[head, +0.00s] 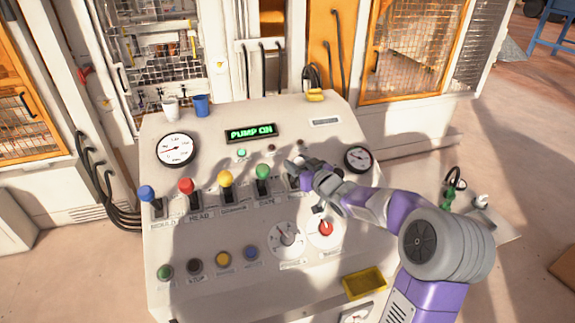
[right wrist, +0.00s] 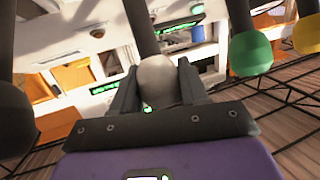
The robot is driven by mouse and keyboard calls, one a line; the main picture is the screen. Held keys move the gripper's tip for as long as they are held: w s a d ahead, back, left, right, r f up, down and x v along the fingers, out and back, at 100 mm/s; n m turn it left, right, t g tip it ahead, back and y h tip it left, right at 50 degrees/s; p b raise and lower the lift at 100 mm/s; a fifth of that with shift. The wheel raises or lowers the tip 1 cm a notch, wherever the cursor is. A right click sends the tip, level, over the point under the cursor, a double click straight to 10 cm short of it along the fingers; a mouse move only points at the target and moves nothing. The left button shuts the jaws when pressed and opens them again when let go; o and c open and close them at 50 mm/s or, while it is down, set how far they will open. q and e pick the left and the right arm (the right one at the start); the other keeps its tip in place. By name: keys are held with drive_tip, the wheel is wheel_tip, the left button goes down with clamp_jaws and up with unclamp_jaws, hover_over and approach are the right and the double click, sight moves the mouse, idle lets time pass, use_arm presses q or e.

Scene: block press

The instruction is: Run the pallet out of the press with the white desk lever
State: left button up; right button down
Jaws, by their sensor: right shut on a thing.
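The white lever's pale round knob (right wrist: 157,80) sits between the two fingers of my right gripper (right wrist: 157,88) in the right wrist view, its dark shaft running up behind it. In the head view my right gripper (head: 304,170) is over the lever row, just right of the green lever (head: 263,172), and mostly hides the white lever. The right gripper is shut on the knob. The panel's display (head: 251,132) reads "PUMP ON" in green. The pallet cannot be made out. My left gripper is not in view.
Blue (head: 146,193), red (head: 186,186) and yellow (head: 226,179) levers stand left of the green one. A dark knob (right wrist: 12,118) is close beside my gripper in the wrist view. Dials and buttons lie below; two cups (head: 201,105) stand on the desk's back edge.

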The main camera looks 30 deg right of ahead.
drive_tip(key=shift+r, duration=0.2)
drive_tip(key=c, duration=0.6)
unclamp_jaws()
drive_tip(key=shift+f, duration=0.15)
drive_tip(key=s, duration=0.5)
drive_tip(key=s+r, duration=0.1)
drive_tip(key=s, duration=0.1)
drive_tip(key=shift+s+d+b, duration=0.25)
drive_tip(key=shift+b, duration=0.1)
